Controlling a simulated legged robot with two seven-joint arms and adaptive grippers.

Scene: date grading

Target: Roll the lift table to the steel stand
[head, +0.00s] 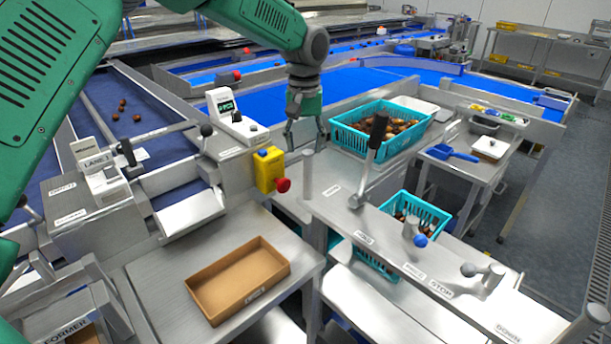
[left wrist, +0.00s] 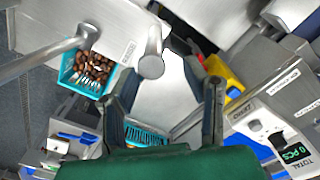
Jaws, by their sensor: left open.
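The grey metal console (head: 440,262), apparently part of the lift table, crosses the right foreground with labelled levers and a post (head: 308,176) at its left end. A black-handled lever (head: 372,140) stands upright on it. Its post also shows in the left wrist view (left wrist: 150,66). My left gripper (head: 306,148) points down, open and empty, just behind the post and left of the teal crate; its fingers (left wrist: 168,88) straddle empty space in the left wrist view. A steel stand (head: 457,168) with a blue scoop (head: 447,153) stands at right. My right gripper is out of view.
A teal crate of dates (head: 380,106) lies behind the console, and another (head: 408,208) sits below it. A yellow box with a red button (head: 270,172) is left of the post. A cardboard tray (head: 236,312) is in front. Open floor (head: 560,185) lies right.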

